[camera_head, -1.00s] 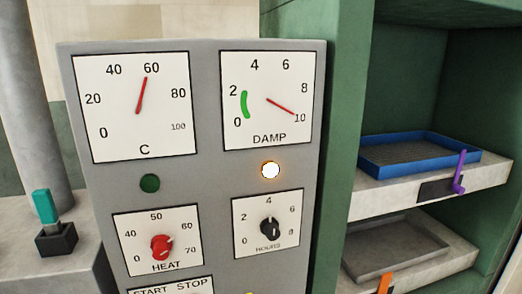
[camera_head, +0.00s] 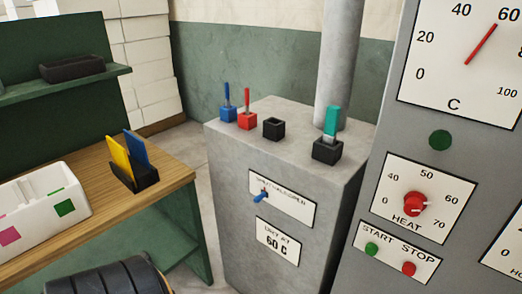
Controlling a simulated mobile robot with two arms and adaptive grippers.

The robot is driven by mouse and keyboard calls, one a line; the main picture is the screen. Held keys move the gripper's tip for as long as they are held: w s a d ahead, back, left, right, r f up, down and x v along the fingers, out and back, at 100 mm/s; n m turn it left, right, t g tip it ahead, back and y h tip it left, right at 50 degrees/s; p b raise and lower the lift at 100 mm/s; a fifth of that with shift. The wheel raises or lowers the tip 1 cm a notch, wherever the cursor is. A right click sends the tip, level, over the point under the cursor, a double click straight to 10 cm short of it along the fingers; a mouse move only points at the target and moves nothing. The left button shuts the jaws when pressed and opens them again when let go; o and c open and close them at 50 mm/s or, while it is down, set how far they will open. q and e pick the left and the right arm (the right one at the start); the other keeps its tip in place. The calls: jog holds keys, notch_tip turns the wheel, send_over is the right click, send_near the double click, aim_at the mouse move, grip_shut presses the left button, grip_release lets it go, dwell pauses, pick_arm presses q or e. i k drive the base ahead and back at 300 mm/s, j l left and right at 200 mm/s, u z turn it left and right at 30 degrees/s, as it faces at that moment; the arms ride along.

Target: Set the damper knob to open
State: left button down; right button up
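A small blue knob (camera_head: 262,195), which I take to be the damper knob, sits on a white label plate (camera_head: 290,207) on the front of a grey box (camera_head: 225,165). The plate's small lettering is hard to read at this size; it seems to run from shut to open. The knob's lever seems to point to the lower left. Neither of my gripper's fingers shows in this view.
Small coloured holders and a teal-handled piece (camera_head: 331,122) stand on the box top. The control panel (camera_head: 440,165) rises at right. A wooden bench (camera_head: 180,178) with a white tray (camera_head: 70,178) stands at left.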

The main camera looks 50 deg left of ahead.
aim_at(257, 198)
jog(key=k+u, duration=0.15)
jog(key=u, duration=1.15)
